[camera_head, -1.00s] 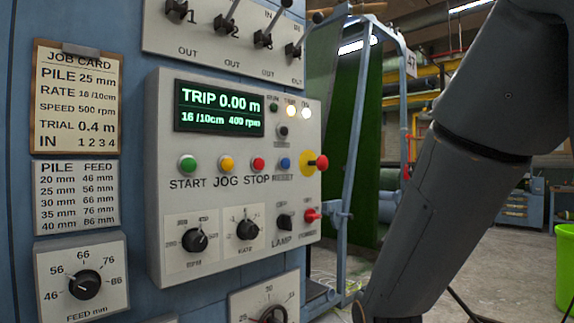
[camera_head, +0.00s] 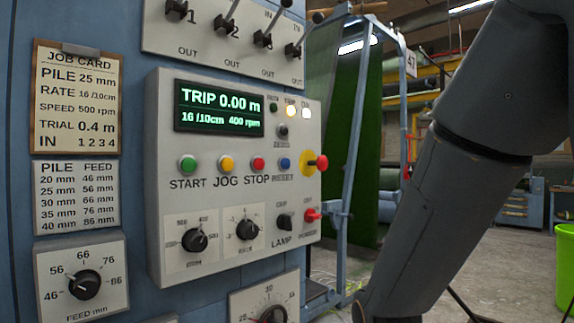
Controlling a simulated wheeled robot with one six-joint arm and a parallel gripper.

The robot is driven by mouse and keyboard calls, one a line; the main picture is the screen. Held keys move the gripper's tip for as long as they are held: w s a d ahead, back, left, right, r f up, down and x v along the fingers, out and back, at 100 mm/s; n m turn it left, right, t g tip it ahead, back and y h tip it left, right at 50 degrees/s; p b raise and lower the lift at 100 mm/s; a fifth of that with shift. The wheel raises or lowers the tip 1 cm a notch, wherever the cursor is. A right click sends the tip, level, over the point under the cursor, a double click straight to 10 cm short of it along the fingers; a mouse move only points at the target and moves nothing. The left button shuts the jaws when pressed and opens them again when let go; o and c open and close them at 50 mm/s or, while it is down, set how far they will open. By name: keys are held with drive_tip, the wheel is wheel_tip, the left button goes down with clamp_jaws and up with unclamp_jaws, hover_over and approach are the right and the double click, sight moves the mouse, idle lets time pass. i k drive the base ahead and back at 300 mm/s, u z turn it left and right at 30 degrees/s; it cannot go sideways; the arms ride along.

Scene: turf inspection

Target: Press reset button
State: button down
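The blue RESET button (camera_head: 285,163) sits on the light grey control panel (camera_head: 160,250), right of the red STOP button (camera_head: 258,164) and left of a red emergency knob on a yellow plate (camera_head: 308,163). The green display (camera_head: 219,107) reads TRIP 0.00 m, 16 /10cm, 400 rpm. Two indicator lamps at the panel's upper right are lit. My dark arm hangs at the right of the view, apart from the panel. My gripper is out of view.
Green START (camera_head: 188,164) and yellow JOG (camera_head: 227,164) buttons stand left of STOP. Dials and switches lie below, and levers (camera_head: 264,40) above. A job card (camera_head: 76,98) hangs left. A blue frame (camera_head: 352,150) stands behind. A green bin (camera_head: 566,270) is at right.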

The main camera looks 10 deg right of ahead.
sight(285, 163)
drive_tip(key=z, duration=1.8)
drive_tip(key=k, duration=1.15)
drive_tip(key=u, duration=1.8)
drive_tip(key=i, duration=0.5)
drive_tip(key=z, duration=0.05)
